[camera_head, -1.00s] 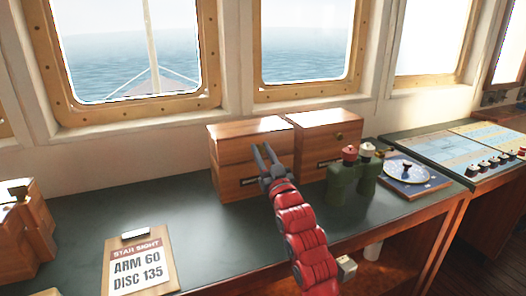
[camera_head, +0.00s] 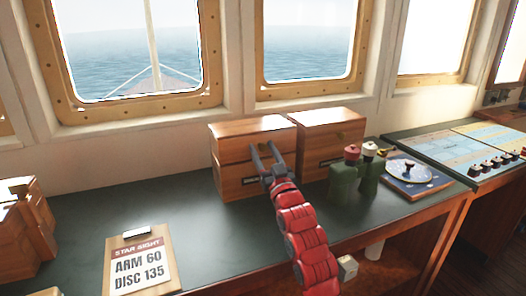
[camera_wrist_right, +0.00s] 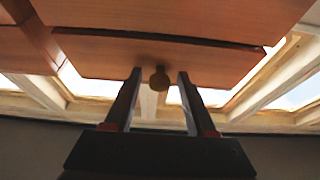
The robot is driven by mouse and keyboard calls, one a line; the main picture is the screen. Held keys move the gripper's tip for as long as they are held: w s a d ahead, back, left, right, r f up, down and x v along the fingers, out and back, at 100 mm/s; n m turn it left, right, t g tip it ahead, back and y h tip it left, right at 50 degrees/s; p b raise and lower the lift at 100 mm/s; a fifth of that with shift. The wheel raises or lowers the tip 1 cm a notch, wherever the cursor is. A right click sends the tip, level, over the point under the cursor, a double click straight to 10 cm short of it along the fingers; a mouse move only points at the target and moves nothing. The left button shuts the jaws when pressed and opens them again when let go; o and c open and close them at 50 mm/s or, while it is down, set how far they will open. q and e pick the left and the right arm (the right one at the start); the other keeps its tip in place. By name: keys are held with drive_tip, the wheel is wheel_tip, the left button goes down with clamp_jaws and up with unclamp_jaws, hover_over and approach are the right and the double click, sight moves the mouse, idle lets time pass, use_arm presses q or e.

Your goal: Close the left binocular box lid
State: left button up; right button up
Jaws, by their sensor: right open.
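The left binocular box (camera_head: 232,180) is a brown wooden box on the dark green counter, below the windows. Its lid (camera_head: 235,148) sits over the body, with a thin dark seam between them; I cannot tell whether it is fully down. My right gripper (camera_head: 263,150) is in front of this box, at lid height. In the right wrist view, the open fingers (camera_wrist_right: 158,82) stand on either side of a small round knob (camera_wrist_right: 160,79) on the lid's front, with gaps beside it. My left gripper is out of view.
A second wooden box (camera_head: 325,148) stands close on the right. A clipboard (camera_head: 141,262) lies at the front left, wooden boxes (camera_head: 22,225) at the far left. The counter (camera_head: 140,205) between is clear.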

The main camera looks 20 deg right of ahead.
drive_tip(key=shift+f, duration=0.1)
idle(0.4)
drive_tip(key=s+f+p, duration=0.1)
drive_tip(key=s+p, duration=0.2)
drive_tip(key=s, duration=1.3)
drive_tip(key=shift+s+a+f+p, duration=0.35)
drive_tip(key=shift+a+f, duration=0.05)
drive_tip(key=shift+a, duration=0.05)
